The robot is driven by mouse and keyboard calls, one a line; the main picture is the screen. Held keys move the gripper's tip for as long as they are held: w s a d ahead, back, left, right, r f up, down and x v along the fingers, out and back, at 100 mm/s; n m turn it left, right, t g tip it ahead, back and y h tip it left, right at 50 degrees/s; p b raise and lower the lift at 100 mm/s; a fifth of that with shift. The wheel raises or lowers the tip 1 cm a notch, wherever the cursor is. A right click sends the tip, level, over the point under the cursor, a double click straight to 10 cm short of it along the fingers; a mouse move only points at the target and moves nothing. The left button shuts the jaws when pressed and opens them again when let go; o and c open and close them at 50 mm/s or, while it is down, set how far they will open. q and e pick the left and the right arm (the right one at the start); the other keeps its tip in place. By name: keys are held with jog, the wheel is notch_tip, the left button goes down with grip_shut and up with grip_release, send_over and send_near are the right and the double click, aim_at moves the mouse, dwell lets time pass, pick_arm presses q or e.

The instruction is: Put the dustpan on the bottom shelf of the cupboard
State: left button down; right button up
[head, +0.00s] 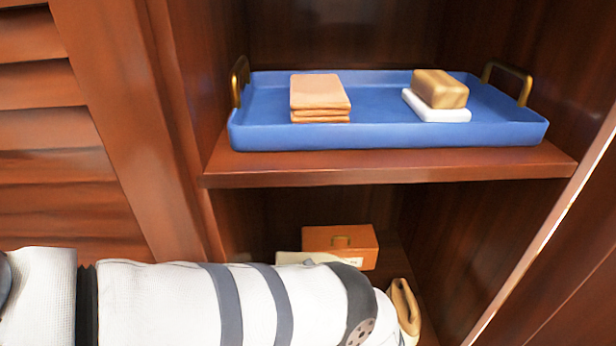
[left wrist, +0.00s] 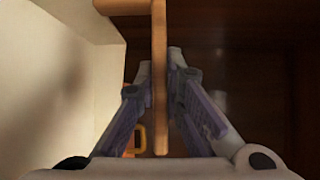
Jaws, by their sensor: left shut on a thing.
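In the left wrist view my left gripper (left wrist: 162,75) is shut on a thin brown strip, which I take for part of the dustpan (left wrist: 159,40); a wider brown piece joins it at the top edge. In the head view my left arm crosses the lower picture and hides the fingers and most of the dustpan. A tan piece (head: 405,306) shows past its right end. The cupboard's upper shelf (head: 390,171) is above my arm. The bottom shelf (head: 388,250) is below, largely hidden by the arm. My right gripper is not in view.
A blue tray (head: 385,134) with folded orange cloths (head: 320,96) and a tan block (head: 440,88) on a white one fills the upper shelf. An orange box (head: 320,240) with a handle stands at the bottom shelf's back, a pale item (head: 290,258) beside it. A louvred door (head: 60,150) is left.

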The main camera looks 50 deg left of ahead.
pick_arm(q)
jog(key=shift+a+f+b, duration=0.15)
jog(key=shift+f+b, duration=0.9)
jog(key=shift+f, duration=0.6)
jog(key=shift+f, duration=0.1)
jog(key=c, duration=1.7)
grip_release()
jog(key=shift+f, duration=0.1)
jog(key=d, duration=0.4)
jog(key=s+d, duration=0.1)
jog(key=d, duration=0.2)
jog(key=shift+d, duration=0.1)
jog(key=shift+d+r, duration=0.15)
jog(key=shift+r, duration=0.05)
